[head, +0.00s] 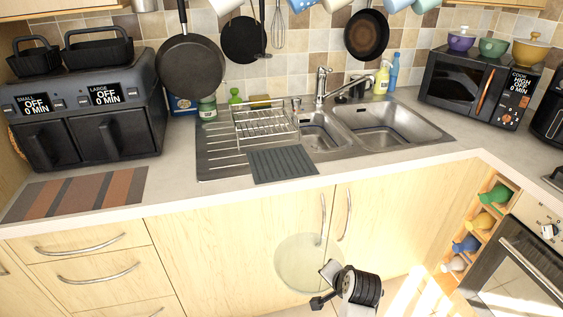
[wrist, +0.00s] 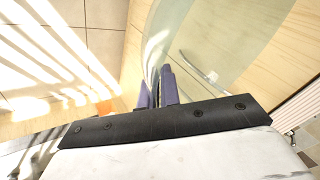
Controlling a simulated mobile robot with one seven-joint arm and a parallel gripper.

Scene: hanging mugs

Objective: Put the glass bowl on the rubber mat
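The glass bowl (head: 295,262) is clear and pale greenish, seen in front of the cabinet doors below the counter. In the wrist view the bowl (wrist: 205,45) fills the upper middle, its rim running down between the fingers. My gripper (head: 328,271) is at the bowl's right side. In the wrist view my gripper (wrist: 157,90) has its two purple fingers close together on either side of the rim, shut on it. The rubber mat (head: 283,164) is dark grey and ribbed. It lies at the sink's front edge, below the dish rack, with nothing on it.
A wire dish rack (head: 263,123) stands on the drainer just behind the mat. The sink (head: 385,128) and tap (head: 321,85) are to its right. A striped cloth mat (head: 80,193) lies left, before a black air fryer (head: 105,105). Pans hang above. Cabinet handles (head: 345,215) face my gripper.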

